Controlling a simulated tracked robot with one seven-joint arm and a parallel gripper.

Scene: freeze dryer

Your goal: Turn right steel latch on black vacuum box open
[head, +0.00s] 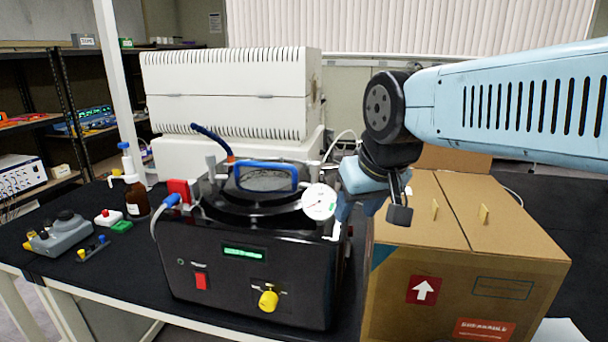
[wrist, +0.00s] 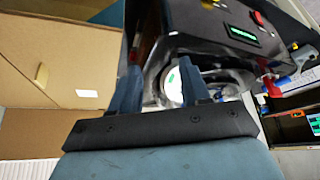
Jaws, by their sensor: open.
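The black vacuum box (head: 255,260) stands on the bench in the middle of the head view, with a blue-handled round lid (head: 265,178) on top. A white dial gauge (head: 319,202) sits at its right front top edge. A steel upright (head: 211,168) shows left of the lid. I cannot make out the right steel latch clearly; the gauge and my gripper crowd that side. My gripper (head: 356,212) is open and points down just right of the gauge. In the wrist view my gripper's fingers (wrist: 160,70) are apart, with the gauge (wrist: 173,86) seen between them and the box (wrist: 235,45) beyond.
A cardboard box (head: 465,270) stands close on the right, leaving a narrow gap beside the vacuum box. A white machine (head: 235,95) is behind. A brown bottle (head: 136,198) and small coloured devices (head: 62,235) are on the left. The black bench front left is partly clear.

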